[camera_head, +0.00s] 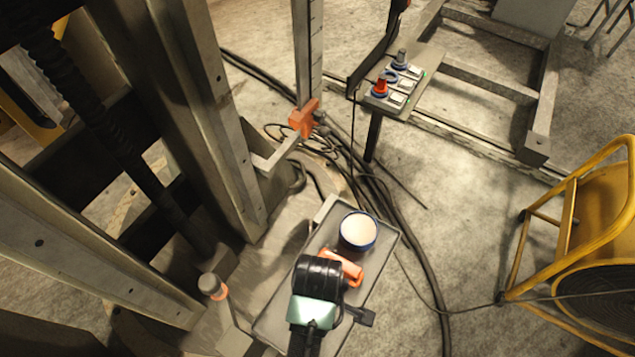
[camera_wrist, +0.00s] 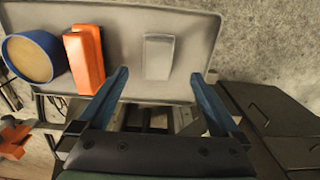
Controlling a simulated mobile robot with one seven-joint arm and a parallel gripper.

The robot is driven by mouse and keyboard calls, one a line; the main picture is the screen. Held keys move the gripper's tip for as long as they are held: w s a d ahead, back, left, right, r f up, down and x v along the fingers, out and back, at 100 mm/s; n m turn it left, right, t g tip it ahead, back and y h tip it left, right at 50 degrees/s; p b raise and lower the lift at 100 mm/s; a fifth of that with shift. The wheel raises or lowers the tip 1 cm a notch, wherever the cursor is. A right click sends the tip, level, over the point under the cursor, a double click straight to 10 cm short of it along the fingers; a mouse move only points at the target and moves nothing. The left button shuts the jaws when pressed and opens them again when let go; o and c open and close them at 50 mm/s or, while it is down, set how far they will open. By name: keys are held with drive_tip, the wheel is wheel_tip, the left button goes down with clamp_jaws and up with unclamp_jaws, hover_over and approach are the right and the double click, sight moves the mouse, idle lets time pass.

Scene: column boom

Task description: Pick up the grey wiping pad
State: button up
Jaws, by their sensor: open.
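The grey wiping pad (camera_wrist: 158,57) is a small pale grey block lying on the grey tray (camera_wrist: 210,20) in the wrist view. My gripper (camera_wrist: 160,76) is open, with blue fingers spread wider than the pad. In that view the pad appears between and just beyond the fingertips, with no finger seen touching it. In the head view my arm covers part of the tray (camera_head: 322,215), and I cannot make out the pad there.
An orange block (camera_wrist: 84,60) and a blue-rimmed round container (camera_wrist: 33,58) stand left of the pad on the tray. In the head view, a control panel (camera_head: 395,80) stands behind, a yellow-framed reel (camera_head: 590,200) at right, and cables cross the floor.

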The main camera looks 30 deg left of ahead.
drive_tip(key=f, duration=0.9)
drive_tip(key=shift+w+a+f, duration=0.1)
drive_tip(key=shift+w+a, duration=0.1)
drive_tip(key=shift+a, duration=0.05)
drive_tip(key=c, duration=1.4)
wheel_tip(320, 180, up, 10)
drive_tip(key=shift+r, duration=0.1)
